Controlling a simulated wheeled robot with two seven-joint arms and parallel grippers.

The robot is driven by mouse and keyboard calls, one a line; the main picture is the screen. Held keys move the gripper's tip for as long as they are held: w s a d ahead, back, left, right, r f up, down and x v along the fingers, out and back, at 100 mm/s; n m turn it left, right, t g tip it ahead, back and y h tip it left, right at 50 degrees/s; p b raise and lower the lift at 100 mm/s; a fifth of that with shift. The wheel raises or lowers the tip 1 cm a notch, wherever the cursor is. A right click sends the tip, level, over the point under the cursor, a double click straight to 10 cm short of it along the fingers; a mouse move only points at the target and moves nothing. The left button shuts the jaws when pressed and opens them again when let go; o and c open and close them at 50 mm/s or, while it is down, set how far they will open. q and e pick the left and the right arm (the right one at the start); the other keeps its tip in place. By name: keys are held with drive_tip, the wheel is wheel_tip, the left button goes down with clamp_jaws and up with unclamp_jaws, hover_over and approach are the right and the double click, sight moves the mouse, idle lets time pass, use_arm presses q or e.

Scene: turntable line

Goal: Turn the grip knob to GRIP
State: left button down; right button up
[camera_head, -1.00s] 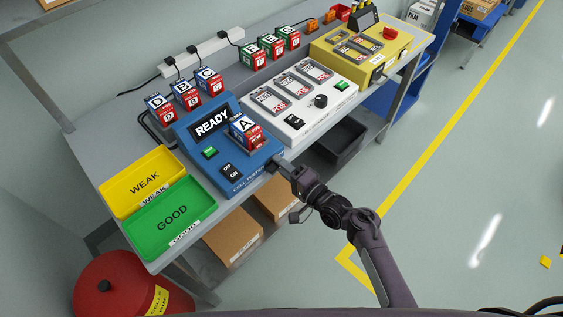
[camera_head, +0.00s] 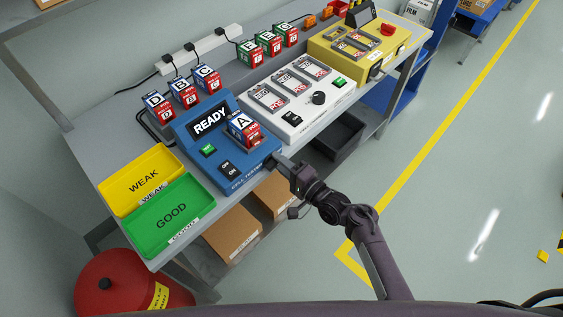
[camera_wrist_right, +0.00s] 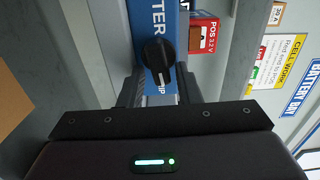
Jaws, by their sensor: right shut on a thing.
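The blue cell tester (camera_head: 243,175) stands at the bench's front edge, its screen reading READY. A battery block marked A (camera_head: 242,127) sits in it. The black grip knob (camera_wrist_right: 157,55) is on the tester's blue front face in the right wrist view, with a partly covered label ending in "IP" beside it. My right gripper (camera_head: 275,162) reaches the tester's front corner. In the wrist view its two fingers stand on either side of the knob, shut on it. The knob is mostly hidden by the gripper in the head view. My left gripper is out of view.
Yellow WEAK (camera_head: 135,170) and green GOOD (camera_head: 160,220) trays lie left of the tester. A white panel (camera_head: 318,107) and a yellow box (camera_head: 385,62) stand to its right. Battery blocks line the back. Cardboard boxes (camera_head: 232,235) sit below.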

drive_tip(key=shift+s+a+f, duration=0.25)
drive_tip(key=shift+s+a, duration=0.05)
drive_tip(key=shift+a, duration=0.05)
drive_tip(key=o, duration=0.6)
drive_tip(key=shift+o, duration=0.2)
drive_tip(key=p+v, duration=0.4)
drive_tip(key=v, duration=0.5)
drive_tip(key=shift+w+d+r, duration=0.25)
drive_tip(key=shift+w+r, duration=0.05)
